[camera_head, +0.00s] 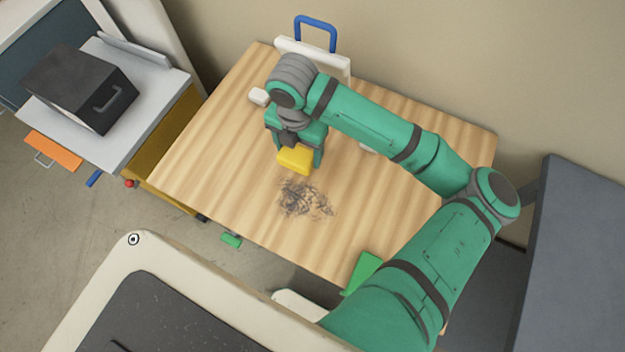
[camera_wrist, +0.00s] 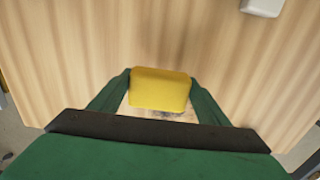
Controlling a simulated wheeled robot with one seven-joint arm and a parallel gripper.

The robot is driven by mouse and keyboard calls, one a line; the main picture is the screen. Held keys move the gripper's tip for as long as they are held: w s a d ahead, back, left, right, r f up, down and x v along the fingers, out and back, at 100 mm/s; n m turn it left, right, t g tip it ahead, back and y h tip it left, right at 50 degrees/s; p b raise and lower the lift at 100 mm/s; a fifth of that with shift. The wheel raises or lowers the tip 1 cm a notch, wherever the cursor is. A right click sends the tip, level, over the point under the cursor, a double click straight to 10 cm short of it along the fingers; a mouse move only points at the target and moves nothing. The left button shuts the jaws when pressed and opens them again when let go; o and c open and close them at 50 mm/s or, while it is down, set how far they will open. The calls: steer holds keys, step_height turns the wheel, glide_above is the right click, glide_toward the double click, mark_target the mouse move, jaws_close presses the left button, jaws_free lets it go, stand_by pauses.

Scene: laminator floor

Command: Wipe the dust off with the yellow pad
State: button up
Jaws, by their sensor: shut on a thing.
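My gripper (camera_head: 297,155) is shut on the yellow pad (camera_head: 295,158) over the middle of the wooden table (camera_head: 215,130). In the wrist view the pad (camera_wrist: 160,90) sits between the two green fingers. A dark patch of dust (camera_head: 303,199) lies on the table, just in front of the pad in the head view. A little of the dust (camera_wrist: 160,116) shows below the pad in the wrist view. I cannot tell whether the pad touches the table.
A white thing with a blue handle (camera_head: 316,34) stands at the table's back edge. A small white block (camera_head: 259,96) lies near it. A green thing (camera_head: 362,271) lies at the front right edge. A grey stand (camera_head: 150,90) with a dark box (camera_head: 82,86) is at left.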

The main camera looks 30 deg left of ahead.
steer(key=shift+r, duration=1.3)
